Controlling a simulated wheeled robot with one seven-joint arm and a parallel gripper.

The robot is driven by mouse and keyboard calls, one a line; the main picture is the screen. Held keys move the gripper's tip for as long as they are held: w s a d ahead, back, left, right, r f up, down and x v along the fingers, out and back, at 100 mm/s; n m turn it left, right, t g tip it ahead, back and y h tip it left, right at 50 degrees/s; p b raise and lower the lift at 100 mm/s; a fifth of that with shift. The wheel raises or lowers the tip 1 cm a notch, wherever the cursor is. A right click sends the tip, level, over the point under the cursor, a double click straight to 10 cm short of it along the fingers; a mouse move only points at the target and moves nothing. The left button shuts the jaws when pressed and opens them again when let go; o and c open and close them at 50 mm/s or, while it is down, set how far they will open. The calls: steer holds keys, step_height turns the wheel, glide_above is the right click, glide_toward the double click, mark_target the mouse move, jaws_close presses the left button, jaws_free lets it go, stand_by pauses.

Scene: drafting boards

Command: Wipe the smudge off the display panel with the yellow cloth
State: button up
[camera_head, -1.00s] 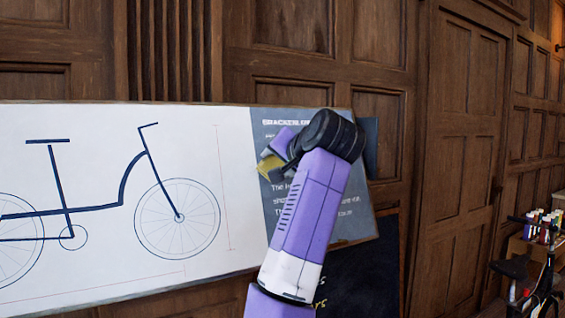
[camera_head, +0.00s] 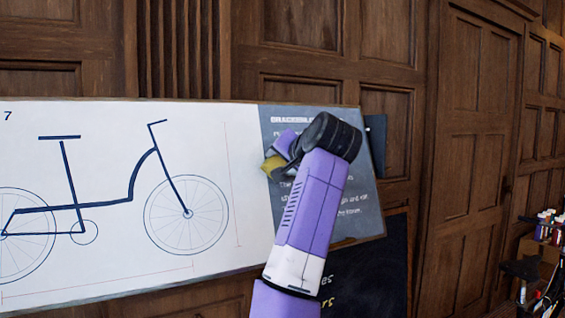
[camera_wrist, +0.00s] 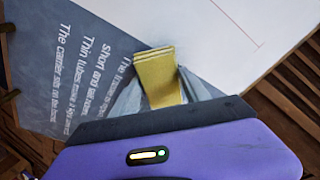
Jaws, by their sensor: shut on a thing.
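The display panel (camera_head: 110,115) is a wide board on the wall, with a bicycle drawing on white and a grey text section (camera_head: 350,215) at its right end. My gripper (camera_wrist: 157,85) is shut on the folded yellow cloth (camera_wrist: 160,72), which sticks out beyond the fingertips. In the head view the cloth (camera_head: 272,165) is in front of the grey section's left part, near the white border. Whether it touches the panel I cannot tell. My arm hides part of the text. I cannot clearly make out the smudge; the cloth or gripper may cover it.
A dark board with lettering (camera_head: 370,275) stands below the panel's right end. Wood-panelled wall (camera_head: 320,75) lies behind. At the far right are several bottles (camera_head: 545,225) on a shelf or cart, with dark objects below.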

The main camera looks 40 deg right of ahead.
steer(key=shift+p+x, duration=0.3)
steer(key=shift+x, duration=0.7)
steer(key=shift+s+d+p, duration=0.25)
steer(key=shift+d, duration=0.4)
steer(key=shift+s+d+p, duration=0.2)
steer(key=shift+d+p, duration=0.05)
steer(key=shift+d, duration=0.35)
steer(key=s+d+p, duration=0.3)
steer(key=d+p, duration=0.1)
steer(key=d, duration=0.6)
steer(key=shift+d, duration=0.2)
steer(key=shift+w+f, duration=0.1)
steer(key=shift+f, duration=0.05)
steer(key=shift+w+a+p, duration=0.4)
steer(key=shift+w+a, duration=0.25)
steer(key=shift+a, duration=1.55)
steer(key=shift+w+a+p, duration=0.45)
steer(key=shift+w+a, duration=0.15)
steer(key=shift+a, duration=1.55)
steer(key=shift+w+a+p, duration=0.4)
steer(key=shift+w+a, duration=0.25)
steer(key=shift+a, duration=1.55)
